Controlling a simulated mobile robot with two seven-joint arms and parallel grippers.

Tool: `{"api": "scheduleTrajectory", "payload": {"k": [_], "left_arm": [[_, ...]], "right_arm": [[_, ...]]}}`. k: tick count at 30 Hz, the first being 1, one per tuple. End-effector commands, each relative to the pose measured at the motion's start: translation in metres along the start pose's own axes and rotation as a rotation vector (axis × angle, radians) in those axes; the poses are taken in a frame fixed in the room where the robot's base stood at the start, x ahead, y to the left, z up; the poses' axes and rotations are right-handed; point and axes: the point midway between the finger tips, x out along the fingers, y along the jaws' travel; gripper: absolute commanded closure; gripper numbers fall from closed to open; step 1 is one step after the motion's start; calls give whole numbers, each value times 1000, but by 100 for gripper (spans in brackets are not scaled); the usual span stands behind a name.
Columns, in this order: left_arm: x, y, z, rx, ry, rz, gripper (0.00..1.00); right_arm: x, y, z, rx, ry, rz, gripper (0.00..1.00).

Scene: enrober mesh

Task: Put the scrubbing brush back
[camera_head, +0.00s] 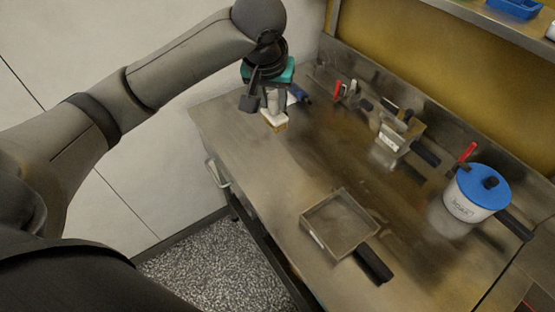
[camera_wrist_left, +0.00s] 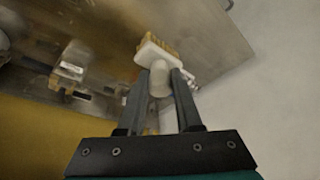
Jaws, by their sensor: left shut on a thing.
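The scrubbing brush (camera_head: 275,120) has a white block with tan bristles and a pale handle. My left gripper (camera_head: 272,103) is shut on its handle and holds it bristles down over the far left part of the steel table (camera_head: 232,118). I cannot tell whether the bristles touch the table. In the left wrist view the brush (camera_wrist_left: 158,52) shows beyond the fingertips, its handle between the two dark fingers of the left gripper (camera_wrist_left: 160,85). My right gripper is not in view.
A blue item (camera_head: 299,92) lies close behind the brush. Red-handled tools (camera_head: 345,89) and a metal box with a black handle (camera_head: 398,136) stand along the back. A white pot with a blue lid (camera_head: 474,193) is at right. A shallow metal tray (camera_head: 316,236) lies in front.

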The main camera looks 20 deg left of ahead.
Motion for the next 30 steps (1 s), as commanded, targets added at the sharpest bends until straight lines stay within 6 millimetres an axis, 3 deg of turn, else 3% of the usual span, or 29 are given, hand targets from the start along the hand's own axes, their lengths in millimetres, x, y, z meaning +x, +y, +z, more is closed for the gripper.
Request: {"api": "scheduleTrajectory", "payload": {"k": [15, 30], "left_arm": [[121, 0, 52, 1, -5, -4, 100], [176, 1, 74, 1, -3, -3, 100]], "right_arm": [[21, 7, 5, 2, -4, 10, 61], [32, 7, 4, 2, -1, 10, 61]]}}
